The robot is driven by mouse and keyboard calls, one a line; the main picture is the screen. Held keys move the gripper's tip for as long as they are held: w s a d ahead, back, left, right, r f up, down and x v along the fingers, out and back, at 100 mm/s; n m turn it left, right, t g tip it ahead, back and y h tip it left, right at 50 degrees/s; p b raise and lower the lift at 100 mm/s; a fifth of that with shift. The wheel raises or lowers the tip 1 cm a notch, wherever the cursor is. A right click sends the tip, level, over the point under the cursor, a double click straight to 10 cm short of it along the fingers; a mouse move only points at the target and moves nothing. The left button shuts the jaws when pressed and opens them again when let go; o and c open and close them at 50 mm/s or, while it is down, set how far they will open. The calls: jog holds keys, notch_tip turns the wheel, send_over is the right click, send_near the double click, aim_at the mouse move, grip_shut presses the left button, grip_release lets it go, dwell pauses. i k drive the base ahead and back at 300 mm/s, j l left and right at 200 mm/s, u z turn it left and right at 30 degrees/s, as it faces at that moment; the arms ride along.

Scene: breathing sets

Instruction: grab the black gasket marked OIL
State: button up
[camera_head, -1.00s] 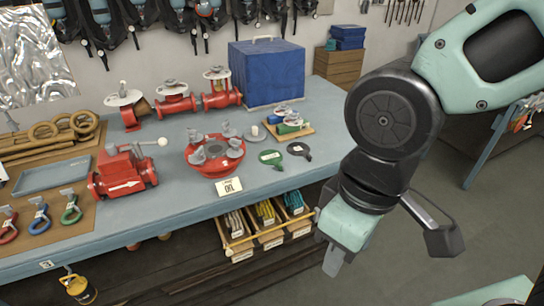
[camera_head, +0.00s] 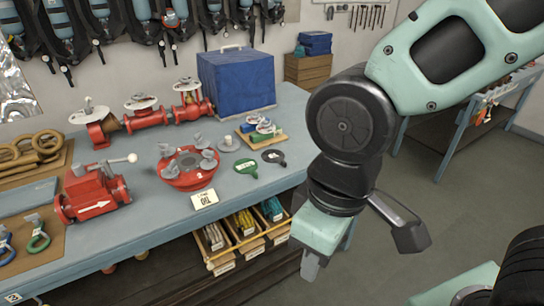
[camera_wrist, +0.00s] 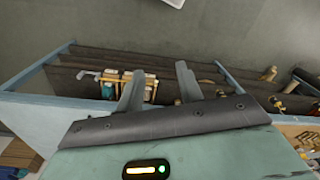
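A black paddle-shaped gasket (camera_head: 273,157) lies flat on the blue workbench near its right end, beside a green gasket (camera_head: 246,168). Both have small pale markings, too small to read. A white card (camera_head: 204,199) at the bench's front edge has lettering that looks like OIL upside down. It stands in front of a red round flange (camera_head: 188,168) with grey wing nuts. My gripper (camera_head: 311,265) points down in front of the bench, lower than its top and well apart from the gaskets. In the wrist view its two fingers (camera_wrist: 160,88) are apart, with nothing between them.
The blue bench (camera_head: 130,225) also bears a red valve body (camera_head: 92,192), red valves at the back, a blue box (camera_head: 237,82) and a small wooden tray (camera_head: 262,135) behind the gaskets. Crates (camera_head: 250,249) sit on the shelf below.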

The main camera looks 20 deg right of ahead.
aim_at(270, 155)
jog(key=i+j+z, duration=0.45)
jog(key=j, duration=0.25)
jog(key=i+j+z, duration=0.25)
jog(key=j, duration=0.15)
